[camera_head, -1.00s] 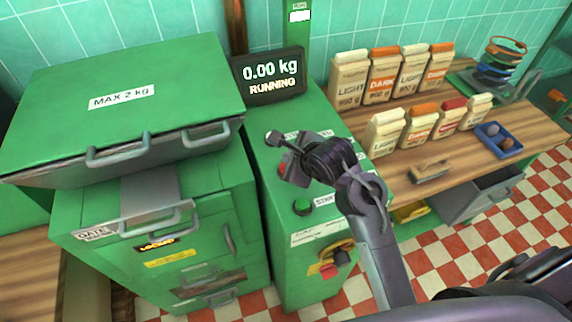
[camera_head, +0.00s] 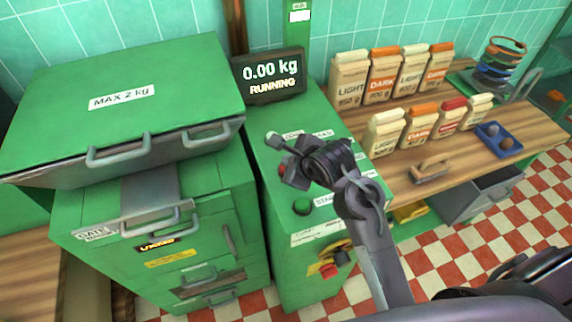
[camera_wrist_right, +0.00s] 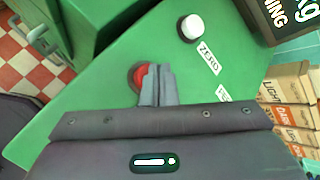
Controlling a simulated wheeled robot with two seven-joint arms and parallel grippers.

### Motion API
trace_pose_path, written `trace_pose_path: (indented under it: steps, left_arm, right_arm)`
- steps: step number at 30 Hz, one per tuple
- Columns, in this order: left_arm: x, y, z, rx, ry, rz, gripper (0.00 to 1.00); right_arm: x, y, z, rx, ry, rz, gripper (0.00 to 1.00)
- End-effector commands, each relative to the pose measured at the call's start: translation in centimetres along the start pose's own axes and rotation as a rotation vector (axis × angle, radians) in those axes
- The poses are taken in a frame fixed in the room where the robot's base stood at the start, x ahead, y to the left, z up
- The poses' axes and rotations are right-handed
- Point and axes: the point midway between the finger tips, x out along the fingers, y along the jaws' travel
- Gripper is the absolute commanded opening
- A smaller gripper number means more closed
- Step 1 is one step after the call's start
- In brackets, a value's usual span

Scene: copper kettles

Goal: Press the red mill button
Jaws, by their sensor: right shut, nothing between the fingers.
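The red button (camera_head: 281,168) is on the sloped top of the green console, mostly hidden behind my right gripper (camera_head: 287,175) in the head view. In the right wrist view the red button (camera_wrist_right: 139,78) shows as a round cap in a dark ring, its right part covered by the fingers. My right gripper (camera_wrist_right: 158,84) is shut and empty, with its fingertips at the button. I cannot tell whether they touch it. The display (camera_head: 269,77) reads 0.00 kg and RUNNING. My left gripper is not in view.
A green button (camera_head: 302,206) sits in front of the red one. A white button (camera_wrist_right: 190,27) labelled ZERO is nearby. A red and yellow switch (camera_head: 329,270) is on the console front. A green cabinet (camera_head: 120,110) stands left; paper bags (camera_head: 383,75) stand on the right bench.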

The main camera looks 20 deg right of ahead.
Motion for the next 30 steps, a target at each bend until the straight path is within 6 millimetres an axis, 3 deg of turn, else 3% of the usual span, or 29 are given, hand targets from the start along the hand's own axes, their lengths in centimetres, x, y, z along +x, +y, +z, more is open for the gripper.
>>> trace_pose_path:
  steps: [30]
  left_arm:
    - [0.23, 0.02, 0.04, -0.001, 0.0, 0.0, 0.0]
  right_arm:
    - [0.77, 0.57, -0.57, 0.001, 0.001, 0.001, 0.0]
